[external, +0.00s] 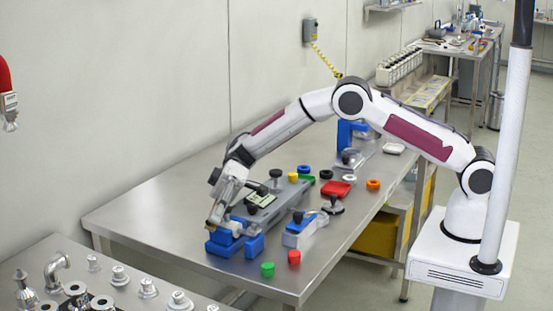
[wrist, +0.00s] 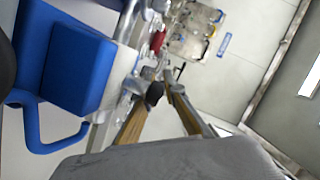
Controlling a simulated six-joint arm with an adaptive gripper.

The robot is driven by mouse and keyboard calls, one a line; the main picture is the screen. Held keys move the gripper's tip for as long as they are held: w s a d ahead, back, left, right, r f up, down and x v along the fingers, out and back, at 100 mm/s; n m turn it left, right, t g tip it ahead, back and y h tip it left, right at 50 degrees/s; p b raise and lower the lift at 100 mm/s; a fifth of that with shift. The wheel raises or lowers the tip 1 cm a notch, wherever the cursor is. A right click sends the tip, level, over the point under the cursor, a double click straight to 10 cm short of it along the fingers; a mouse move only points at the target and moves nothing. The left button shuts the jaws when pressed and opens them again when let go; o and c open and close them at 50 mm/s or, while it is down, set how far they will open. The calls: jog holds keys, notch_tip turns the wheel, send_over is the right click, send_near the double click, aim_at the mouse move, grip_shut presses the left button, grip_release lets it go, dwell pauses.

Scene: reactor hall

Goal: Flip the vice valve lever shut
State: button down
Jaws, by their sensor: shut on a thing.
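The blue vice (external: 254,246) stands at the table's front left in the external view, with a pale metal valve (external: 236,228) in it. My gripper (external: 212,222) is low at the vice's left side, tilted down, touching or very near the valve. In the wrist view a large blue block (wrist: 78,68) fills the left, with a blue loop below it. My gripper's yellow-brown fingers (wrist: 160,95) point up the picture, with a dark knob (wrist: 155,94) near their tips. The jaws are shut on the valve lever, though the grip itself is mostly hidden.
A second blue-topped valve fixture (external: 305,228) stands to the right. Green (external: 267,269) and red (external: 294,257) caps lie near the front edge. Several coloured rings, a red tray (external: 336,189) and a blue stand (external: 347,134) lie farther back. The table's left part is clear.

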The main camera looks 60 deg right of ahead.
jog(key=shift+r+g, duration=0.1)
jog(key=shift+g, duration=0.2)
jog(key=c, duration=2.1)
grip_release()
jog(key=shift+s, duration=0.1)
jog(key=shift+d, duration=0.15)
jog(key=v, duration=1.1)
jog(key=shift+d+r, duration=0.2)
jog(key=shift+d, duration=0.15)
jog(key=shift+w, duration=0.2)
